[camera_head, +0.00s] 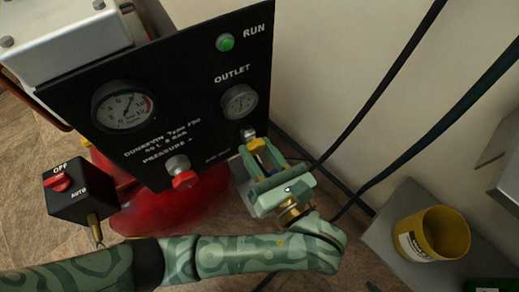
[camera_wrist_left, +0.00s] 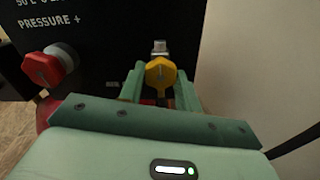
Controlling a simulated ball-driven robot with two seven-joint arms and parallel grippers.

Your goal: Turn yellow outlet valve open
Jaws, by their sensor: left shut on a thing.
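The yellow outlet valve (camera_wrist_left: 160,73) is a small yellow knob in front of a metal fitting, low on the right side of the black panel (camera_head: 185,95). In the left wrist view it sits between the two green fingers of my left gripper (camera_wrist_left: 162,90), which is shut on it. In the head view my left gripper (camera_head: 258,158) reaches the panel's lower right corner, and the yellow knob (camera_head: 256,145) is partly hidden by the fingers. My right gripper is in neither view.
A red pressure knob (camera_head: 185,179) is on the panel left of the valve; it also shows in the left wrist view (camera_wrist_left: 46,67). An OFF/AUTO switch box (camera_head: 79,191) stands at left. A yellow can (camera_head: 441,233) sits on a grey surface at right. Dark cables hang nearby.

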